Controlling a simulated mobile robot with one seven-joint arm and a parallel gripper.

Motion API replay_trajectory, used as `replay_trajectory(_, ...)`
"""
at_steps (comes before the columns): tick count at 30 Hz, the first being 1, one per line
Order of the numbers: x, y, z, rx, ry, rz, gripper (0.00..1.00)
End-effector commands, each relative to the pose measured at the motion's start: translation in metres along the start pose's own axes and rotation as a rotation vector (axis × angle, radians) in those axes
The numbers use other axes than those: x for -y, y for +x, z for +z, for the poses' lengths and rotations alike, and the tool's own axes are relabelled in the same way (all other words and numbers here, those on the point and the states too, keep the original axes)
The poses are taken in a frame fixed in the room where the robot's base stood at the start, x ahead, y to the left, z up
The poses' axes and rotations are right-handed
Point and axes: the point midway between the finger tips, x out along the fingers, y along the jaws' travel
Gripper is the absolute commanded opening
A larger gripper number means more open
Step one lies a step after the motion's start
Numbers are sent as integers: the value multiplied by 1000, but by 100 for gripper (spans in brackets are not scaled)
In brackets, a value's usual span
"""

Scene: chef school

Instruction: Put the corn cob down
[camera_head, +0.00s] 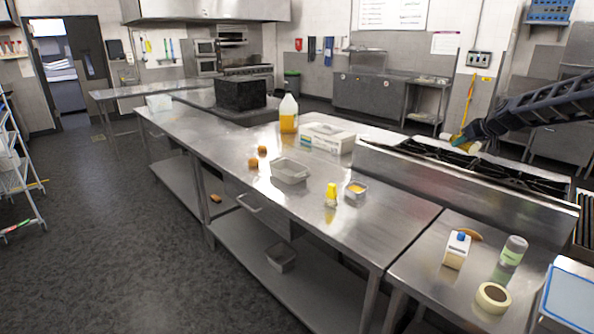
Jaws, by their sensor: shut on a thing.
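My arm reaches in from the right edge, and my gripper (468,135) is at its end, above the stove's back edge as seen from here. It is shut on the corn cob (459,142), a small pale yellow piece that shows just beyond and below the fingers. The cob is held in the air, with part of it hidden by the gripper. It is too small to make out its exact tilt.
Below the gripper is the black-grated stove top (470,165). The long steel counter (225,155) holds a metal tray (290,170), a yellow bottle (331,195), a small container (356,189), a jug (288,113) and a white box (327,138). A carton (456,250) and tape roll (493,298) stand front right.

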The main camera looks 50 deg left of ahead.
Motion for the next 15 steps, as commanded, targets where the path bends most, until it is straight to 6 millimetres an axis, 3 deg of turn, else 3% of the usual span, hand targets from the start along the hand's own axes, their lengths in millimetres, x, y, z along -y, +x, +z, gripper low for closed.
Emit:
replay_trajectory(1, 21, 2, -10, -3, -25, -26, 14)
replay_trajectory(8, 115, 3, -48, -2, -135, -145, 14)
replay_trajectory(15, 210, -8, -81, -2, -242, -261, 14)
